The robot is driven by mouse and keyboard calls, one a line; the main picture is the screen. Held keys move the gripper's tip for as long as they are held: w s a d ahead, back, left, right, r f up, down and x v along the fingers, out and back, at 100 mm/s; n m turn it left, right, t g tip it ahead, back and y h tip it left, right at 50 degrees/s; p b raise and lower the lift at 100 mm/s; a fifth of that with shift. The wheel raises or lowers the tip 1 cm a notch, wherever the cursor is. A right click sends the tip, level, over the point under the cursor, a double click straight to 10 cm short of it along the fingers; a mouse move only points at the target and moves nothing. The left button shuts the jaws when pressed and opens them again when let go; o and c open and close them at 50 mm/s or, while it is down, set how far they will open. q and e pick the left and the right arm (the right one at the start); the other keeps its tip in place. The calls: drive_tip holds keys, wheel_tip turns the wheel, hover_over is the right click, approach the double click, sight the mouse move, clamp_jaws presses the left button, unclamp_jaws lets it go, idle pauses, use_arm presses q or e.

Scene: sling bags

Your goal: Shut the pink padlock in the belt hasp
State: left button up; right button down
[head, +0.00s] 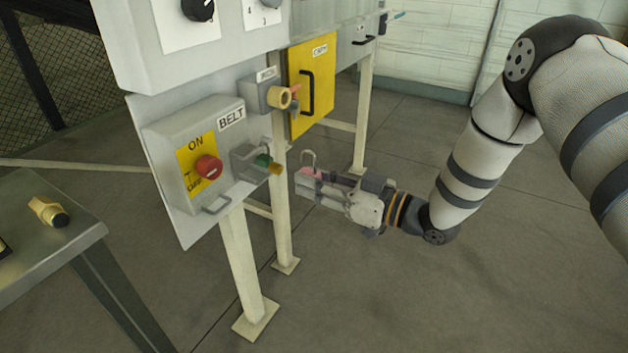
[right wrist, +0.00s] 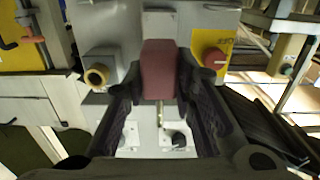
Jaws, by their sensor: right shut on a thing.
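My right gripper (head: 308,182) is shut on the pink padlock (head: 312,174), whose open-air shackle (head: 308,158) points up in the head view. The gripper and padlock are to the right of the BELT box (head: 222,150), apart from it. The box carries a red knob (head: 208,167) on a yellow ON/OFF plate. A grey loop (head: 217,206), which looks like the belt hasp, is at its lower edge. In the right wrist view the pink padlock (right wrist: 158,70) sits between the fingers, with the red knob (right wrist: 214,58) to its right. Whether the shackle is locked cannot be told. My left gripper is not in view.
A bracket with a green part (head: 262,160) and brass tip juts out right of the BELT box. Above it is another brass-coloured fitting (head: 280,97). A yellow panel (head: 312,80) with a black handle is behind. A metal table (head: 60,262) is at left. Floor below is clear.

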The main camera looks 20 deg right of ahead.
drive_tip(key=shift+r, duration=0.1)
drive_tip(key=shift+r, duration=0.1)
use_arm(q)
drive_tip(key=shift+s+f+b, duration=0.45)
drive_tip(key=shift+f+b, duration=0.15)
use_arm(e)
drive_tip(key=x, duration=0.3)
drive_tip(key=f+x, duration=0.1)
drive_tip(key=x, duration=0.1)
drive_tip(key=shift+w+a, duration=0.1)
drive_tip(key=shift+w, duration=0.05)
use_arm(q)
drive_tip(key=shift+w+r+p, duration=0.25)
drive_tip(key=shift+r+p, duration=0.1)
use_arm(e)
drive_tip(key=shift+r, duration=0.1)
idle(0.5)
